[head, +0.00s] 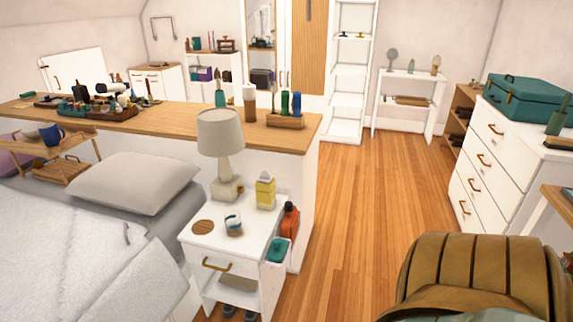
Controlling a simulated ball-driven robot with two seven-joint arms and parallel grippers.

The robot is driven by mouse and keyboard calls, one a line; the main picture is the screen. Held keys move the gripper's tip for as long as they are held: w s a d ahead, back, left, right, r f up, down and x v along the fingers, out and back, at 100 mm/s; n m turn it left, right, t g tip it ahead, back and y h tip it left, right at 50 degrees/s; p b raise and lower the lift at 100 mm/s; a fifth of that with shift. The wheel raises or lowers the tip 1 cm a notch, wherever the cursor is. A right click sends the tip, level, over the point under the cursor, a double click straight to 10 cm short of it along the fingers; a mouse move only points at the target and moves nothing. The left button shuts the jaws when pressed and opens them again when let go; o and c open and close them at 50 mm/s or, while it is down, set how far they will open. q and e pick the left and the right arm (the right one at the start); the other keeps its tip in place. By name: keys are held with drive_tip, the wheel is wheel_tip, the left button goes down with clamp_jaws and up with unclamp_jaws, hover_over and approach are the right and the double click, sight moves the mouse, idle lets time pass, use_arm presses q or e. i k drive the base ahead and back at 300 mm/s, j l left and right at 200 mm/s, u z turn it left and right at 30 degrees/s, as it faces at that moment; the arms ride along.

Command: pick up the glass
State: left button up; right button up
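A small glass-like cup (234,224) with a white and dark blue look stands upright on the white nightstand (206,243) beside the bed. It is small in the head view, so I cannot tell for sure that it is glass. It stands between a round brown coaster (203,227) on its left and a yellow bottle (265,192) on its right, below the lamp (221,135). Neither of my grippers shows in this view.
A bed with a pillow (133,182) fills the left. A long wooden-topped divider (190,118) stands behind the nightstand. An orange bottle (289,221) is at its right side. A brown armchair (480,275) is at lower right. Wooden floor (360,215) lies clear between.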

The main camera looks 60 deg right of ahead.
sight(233, 223)
drive_tip(key=z, duration=1.3)
